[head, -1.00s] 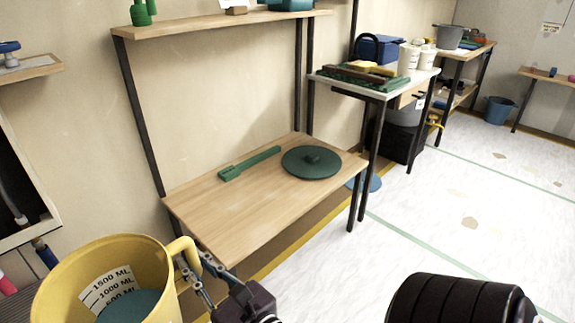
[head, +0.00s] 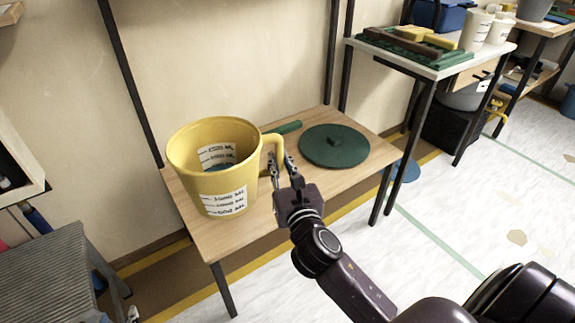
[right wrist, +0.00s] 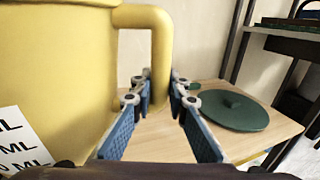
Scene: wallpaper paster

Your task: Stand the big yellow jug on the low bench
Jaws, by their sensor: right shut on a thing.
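The big yellow jug (head: 190,185) is upright over the left part of the low bench's wooden top (head: 250,238). It has white measure labels and something blue-green inside. I cannot tell whether its base touches the top. My right gripper (head: 277,165) is shut on the jug's handle (head: 279,152), at the jug's right side. The right wrist view shows the fingers (right wrist: 160,98) on either side of the lower handle (right wrist: 161,55), with the yellow wall at left. My left gripper is out of view.
A round green lid (head: 335,150) lies on the bench right of the jug. A green utensil (head: 284,127) lies behind the handle, partly hidden. A grey step stool (head: 45,275) stands at lower left. A taller table (head: 430,65) with green and yellow things stands at upper right.

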